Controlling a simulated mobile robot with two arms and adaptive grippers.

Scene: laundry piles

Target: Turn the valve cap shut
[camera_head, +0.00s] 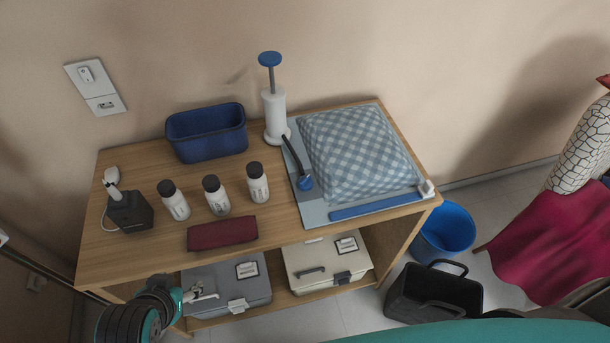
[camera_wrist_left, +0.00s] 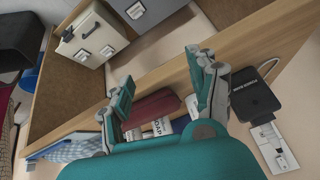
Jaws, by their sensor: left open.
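A checked blue-and-white pillow (camera_head: 358,152) lies in a flat bag (camera_head: 312,207) on the right of the wooden table. A round blue piece (camera_head: 305,183), which looks like the valve cap, is on the bag's left side at the end of a dark hose. Whether it is turned shut I cannot tell. The hose leads to a white hand pump (camera_head: 275,112) with a blue handle. My left gripper (camera_head: 203,293) is open and empty, low in front of the table's front edge, away from the bag. Its spread fingers also show in the left wrist view (camera_wrist_left: 163,82). My right gripper is out of view.
On the table are a blue bin (camera_head: 207,133), several white bottles (camera_head: 215,196), a dark red pouch (camera_head: 222,234) and a black box (camera_head: 130,212). Grey (camera_head: 228,285) and cream (camera_head: 327,263) cases are on the shelf below. A blue bucket (camera_head: 446,232) and black basket (camera_head: 433,292) stand right.

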